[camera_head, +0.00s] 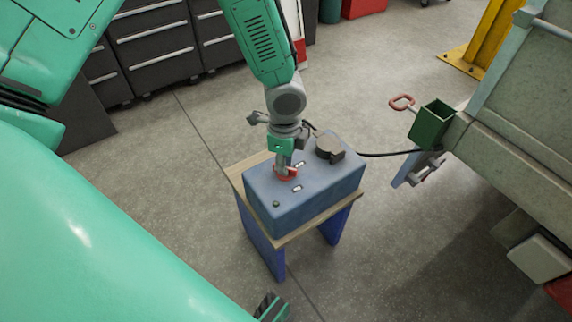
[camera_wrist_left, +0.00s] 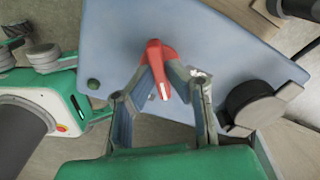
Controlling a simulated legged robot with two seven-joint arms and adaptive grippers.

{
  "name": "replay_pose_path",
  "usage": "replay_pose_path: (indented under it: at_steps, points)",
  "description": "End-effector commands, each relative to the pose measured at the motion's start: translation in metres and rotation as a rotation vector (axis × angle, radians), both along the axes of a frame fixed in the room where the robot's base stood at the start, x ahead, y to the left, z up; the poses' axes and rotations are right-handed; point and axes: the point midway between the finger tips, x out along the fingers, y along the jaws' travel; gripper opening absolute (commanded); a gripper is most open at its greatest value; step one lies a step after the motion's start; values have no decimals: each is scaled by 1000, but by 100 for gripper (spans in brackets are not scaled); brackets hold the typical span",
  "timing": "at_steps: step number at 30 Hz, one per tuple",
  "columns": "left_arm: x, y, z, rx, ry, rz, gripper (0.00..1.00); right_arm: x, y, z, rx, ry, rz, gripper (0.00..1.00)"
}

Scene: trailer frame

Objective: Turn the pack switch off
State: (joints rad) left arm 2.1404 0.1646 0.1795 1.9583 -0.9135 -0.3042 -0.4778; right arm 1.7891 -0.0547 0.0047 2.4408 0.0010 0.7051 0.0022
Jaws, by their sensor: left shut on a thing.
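The blue-grey battery pack (camera_head: 330,185) sits on a small stand with a wooden top. Its red rotary switch (camera_head: 287,173) is on the pack's top face, partly hidden by my left gripper (camera_head: 284,160), which comes down on it from above. In the left wrist view the red switch handle (camera_wrist_left: 160,68) lies between the fingertips of the left gripper (camera_wrist_left: 165,80), which is shut on it. A white mark shows on the handle. My right gripper (camera_head: 271,308) shows only in part at the bottom edge; its fingers cannot be made out.
A round dark connector (camera_head: 329,148) with a black cable (camera_head: 385,154) sits on the pack and the cable runs right to the trailer frame (camera_head: 500,150). A green box (camera_head: 432,124) and red handle (camera_head: 402,102) stand there. Dark drawer cabinets (camera_head: 150,45) line the back. Floor around the stand is clear.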

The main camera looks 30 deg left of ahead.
Motion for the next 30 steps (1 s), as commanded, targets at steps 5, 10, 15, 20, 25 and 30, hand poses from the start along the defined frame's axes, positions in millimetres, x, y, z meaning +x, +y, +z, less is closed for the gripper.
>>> replay_pose_path:
  at_steps: [5, 10, 15, 20, 25, 30]
  points:
    - [1, 0, 2, 1, -3, 219, 0, 0, 0, 10, 0, 0, 0, 40]
    - [2, 0, 1, -1, -4, 276, 0, 0, 0, 10, 0, 0, 0, 40]
    - [2, 0, 1, -1, -4, 275, 0, 0, 0, 10, 0, 0, 0, 40]
    - [2, 0, 2, 0, -5, 359, 0, 0, 0, 15, 0, 0, 0, 40]
    - [2, 0, 3, 0, -5, 556, 0, 0, 0, 24, 0, 0, 0, 40]
    - [3, 0, 3, -2, -6, 696, 0, 0, 0, 30, 0, 0, 0, 40]
